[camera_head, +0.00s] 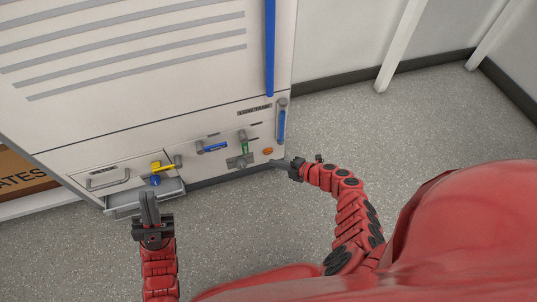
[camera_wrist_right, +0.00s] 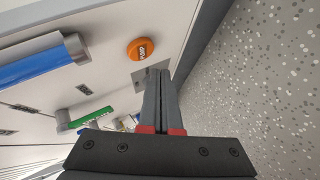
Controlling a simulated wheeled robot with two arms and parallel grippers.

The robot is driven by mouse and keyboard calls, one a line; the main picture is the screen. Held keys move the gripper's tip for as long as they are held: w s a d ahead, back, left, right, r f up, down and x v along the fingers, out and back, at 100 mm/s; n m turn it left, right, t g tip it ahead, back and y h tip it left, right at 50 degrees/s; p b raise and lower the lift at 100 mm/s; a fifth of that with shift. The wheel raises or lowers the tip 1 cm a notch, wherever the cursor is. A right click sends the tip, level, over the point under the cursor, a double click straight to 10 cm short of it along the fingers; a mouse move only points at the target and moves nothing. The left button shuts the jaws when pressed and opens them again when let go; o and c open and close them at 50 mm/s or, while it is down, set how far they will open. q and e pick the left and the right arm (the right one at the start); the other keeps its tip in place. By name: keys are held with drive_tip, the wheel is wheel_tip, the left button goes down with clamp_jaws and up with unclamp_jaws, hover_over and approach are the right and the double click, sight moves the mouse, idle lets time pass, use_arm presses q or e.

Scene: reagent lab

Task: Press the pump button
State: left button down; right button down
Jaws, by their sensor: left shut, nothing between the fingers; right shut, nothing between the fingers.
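The orange round pump button (camera_wrist_right: 140,49), marked "PUMP", is on the white cabinet panel; it also shows small in the head view (camera_head: 267,151). My right gripper (camera_head: 276,163) is shut and empty, low in front of the panel near the button. In the right wrist view its fingertips (camera_wrist_right: 158,72) appear just below the button, and I see a gap between them and the button in the picture; the depth between them is hard to tell. My left gripper (camera_head: 149,195) is shut and empty, in front of the open drawer (camera_head: 125,200) at the left.
Near the button are a blue-handled vertical bar (camera_head: 281,124), a green-handled valve (camera_head: 244,147), a blue-handled valve (camera_head: 215,147) and a yellow-handled valve (camera_head: 163,168). A cardboard box (camera_head: 20,178) lies at far left. The speckled floor (camera_head: 340,125) to the right is clear.

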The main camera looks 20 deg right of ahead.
sight(266, 155)
drive_tip(key=shift+w, duration=0.75)
drive_tip(key=shift+w+b, duration=0.15)
drive_tip(key=shift+b, duration=0.2)
idle(1.2)
drive_tip(key=shift+w, duration=0.25)
drive_tip(key=shift+w+a+b, duration=0.1)
drive_tip(key=shift+w+b, duration=0.35)
drive_tip(key=shift+b, duration=0.1)
idle(0.5)
drive_tip(key=shift+s, duration=0.1)
drive_tip(key=shift+s+p, duration=0.6)
drive_tip(key=shift+s, duration=0.15)
